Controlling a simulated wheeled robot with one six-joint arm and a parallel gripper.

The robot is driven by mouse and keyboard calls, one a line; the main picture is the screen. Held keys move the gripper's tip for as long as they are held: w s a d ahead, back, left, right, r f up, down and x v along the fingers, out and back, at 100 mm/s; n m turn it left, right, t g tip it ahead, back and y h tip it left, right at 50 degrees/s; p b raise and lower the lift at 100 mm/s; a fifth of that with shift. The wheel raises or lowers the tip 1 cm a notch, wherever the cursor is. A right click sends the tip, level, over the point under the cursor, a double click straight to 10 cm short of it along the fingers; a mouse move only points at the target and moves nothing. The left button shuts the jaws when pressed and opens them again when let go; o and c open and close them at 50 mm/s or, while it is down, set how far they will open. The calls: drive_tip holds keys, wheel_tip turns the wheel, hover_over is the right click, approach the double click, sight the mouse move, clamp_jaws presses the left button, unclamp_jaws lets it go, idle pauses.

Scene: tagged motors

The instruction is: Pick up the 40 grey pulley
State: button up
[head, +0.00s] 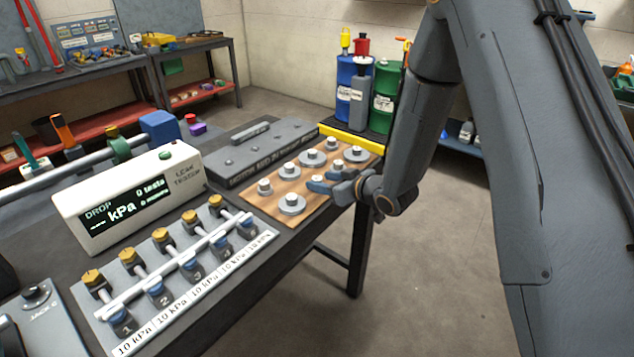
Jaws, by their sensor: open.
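Several grey pulleys with raised pale hubs stand on a wooden board (318,200) near the table's right end. One wide pulley (292,206) is at the board's near edge, and a smaller one (265,188) is to its left. Others include a wide pulley (312,158) in the middle and another (356,155) at the right. No size marking is readable, so I cannot tell which is the 40. My gripper (324,182) is open and low over the right side of the board, among the pulleys. Its fingers and wrist partly hide the board there. I cannot tell whether it touches a pulley.
A grey lidded case (262,150) lies behind the board, with a yellow bar (350,138) beyond. A white leak tester (130,200) and a numbered valve manifold (185,262) stand to the left. Blue (352,95) and green drums (385,98) stand behind. Floor at right is clear.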

sight(320, 180)
drive_tip(key=x, duration=0.3)
drive_tip(key=shift+a+f+p, duration=0.1)
drive_tip(key=shift+a+p, duration=0.05)
drive_tip(key=shift+p, duration=0.2)
drive_tip(key=c, duration=1)
drive_tip(key=shift+r, duration=0.2)
